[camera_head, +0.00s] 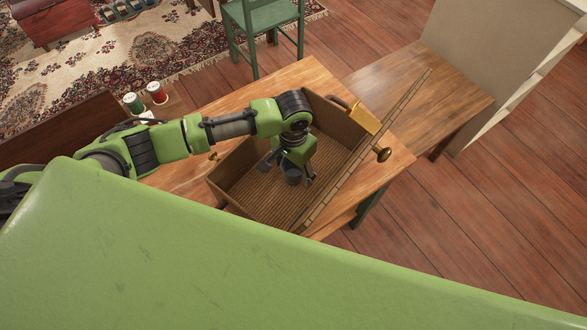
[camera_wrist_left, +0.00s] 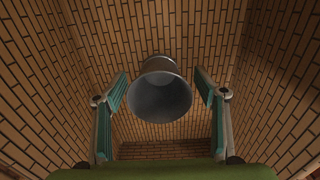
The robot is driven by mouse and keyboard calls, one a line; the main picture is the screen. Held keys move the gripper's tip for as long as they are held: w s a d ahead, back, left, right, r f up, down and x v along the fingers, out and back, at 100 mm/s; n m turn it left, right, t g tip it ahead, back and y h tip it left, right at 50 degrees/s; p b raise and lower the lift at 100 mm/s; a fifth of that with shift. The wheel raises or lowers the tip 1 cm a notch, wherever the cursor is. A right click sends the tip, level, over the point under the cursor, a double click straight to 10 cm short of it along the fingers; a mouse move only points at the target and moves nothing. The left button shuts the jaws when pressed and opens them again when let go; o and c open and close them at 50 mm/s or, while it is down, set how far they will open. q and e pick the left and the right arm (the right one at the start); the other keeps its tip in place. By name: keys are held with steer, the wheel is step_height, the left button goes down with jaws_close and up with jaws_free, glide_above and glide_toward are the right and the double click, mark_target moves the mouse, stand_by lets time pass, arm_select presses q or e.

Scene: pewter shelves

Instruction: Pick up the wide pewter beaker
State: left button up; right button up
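The wide pewter beaker (camera_head: 294,175) is inside a brown box (camera_head: 232,182) with a brick-like weave. In the left wrist view the grey beaker (camera_wrist_left: 160,93) shows its round open mouth towards the camera. My left gripper (camera_head: 287,176) reaches down into the box from above. Its two fingers (camera_wrist_left: 161,88) stand apart, one on each side of the beaker, with a visible gap on both sides. The gripper is open and holds nothing. The arm hides part of the box's inside. My right gripper is not in view.
The box stands on a wooden table (camera_head: 285,82), its walls close around my gripper. A green chair (camera_head: 268,25) is behind.

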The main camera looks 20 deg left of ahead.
arm_select(q)
steer(key=c, duration=1.3)
steer(key=shift+r, duration=0.1)
steer(key=shift+c, duration=0.2)
